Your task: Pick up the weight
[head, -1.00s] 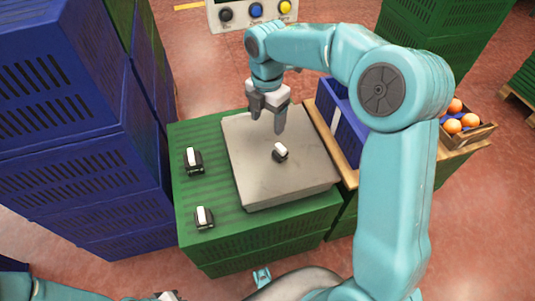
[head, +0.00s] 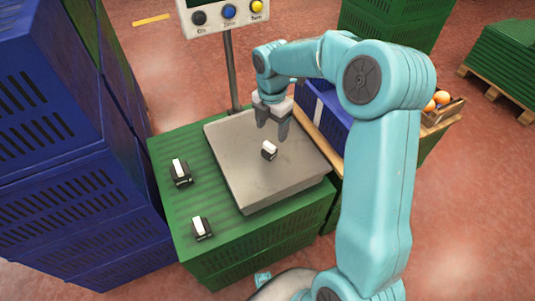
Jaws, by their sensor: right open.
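A small black and white weight (head: 269,150) sits on the grey plate of the scale (head: 240,178). Two similar weights stand on the green crate (head: 160,150) left of the plate, one farther back (head: 181,172) and one nearer the front (head: 201,228). My right gripper (head: 272,132) points down over the plate, open and empty, its fingers just behind and above the weight on the plate. I cannot tell the exact height between them. My left gripper does not show.
Stacked blue crates (head: 60,130) rise close on the left. A blue crate (head: 325,115) stands right of the scale, and a box of oranges (head: 440,105) lies beyond it. The scale's display with buttons (head: 228,12) stands on a post behind the plate.

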